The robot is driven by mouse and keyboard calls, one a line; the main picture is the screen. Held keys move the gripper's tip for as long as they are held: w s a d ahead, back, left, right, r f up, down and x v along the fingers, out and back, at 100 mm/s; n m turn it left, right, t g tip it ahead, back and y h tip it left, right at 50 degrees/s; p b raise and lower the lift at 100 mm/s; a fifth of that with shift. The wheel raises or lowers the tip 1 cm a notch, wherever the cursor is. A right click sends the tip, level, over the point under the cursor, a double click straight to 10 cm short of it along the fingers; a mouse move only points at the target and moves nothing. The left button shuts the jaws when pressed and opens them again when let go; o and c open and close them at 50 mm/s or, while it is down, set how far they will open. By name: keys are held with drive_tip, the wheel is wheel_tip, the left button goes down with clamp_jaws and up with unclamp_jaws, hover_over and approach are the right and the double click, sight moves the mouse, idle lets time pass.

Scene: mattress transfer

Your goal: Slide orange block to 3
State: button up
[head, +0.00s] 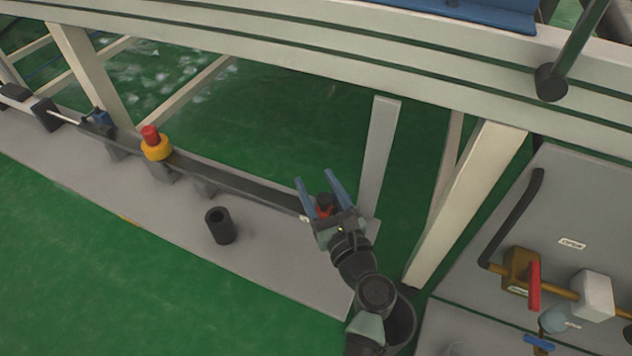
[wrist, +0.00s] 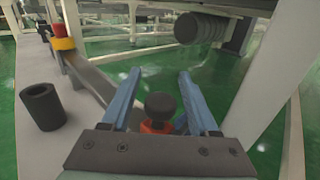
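The orange block (head: 325,213) sits at the right end of the dark rail (head: 250,186), with a black knob (head: 324,200) on top. In the wrist view the orange block (wrist: 157,127) shows under the knob (wrist: 160,106), mostly hidden by the knob and gripper body. My gripper (head: 315,177) is open, its blue fingers on either side of the knob. In the wrist view, gaps show between the knob and both fingers of my gripper (wrist: 160,72). I cannot read any number 3 along the rail.
A yellow and red button (head: 156,144) stands by the rail farther left. A black hollow cylinder (head: 220,226) stands on the grey board (head: 280,262). A grey post (head: 380,150) rises just right of my gripper. A panel with valves (head: 560,225) is at the right.

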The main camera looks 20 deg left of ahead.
drive_tip(key=shift+d, duration=0.1)
drive_tip(key=shift+s+d+r+p, duration=0.1)
drive_tip(key=shift+s+d+p, duration=0.15)
drive_tip(key=shift+s+p, duration=0.05)
drive_tip(key=p+v, duration=0.5)
drive_tip(key=v, duration=0.7)
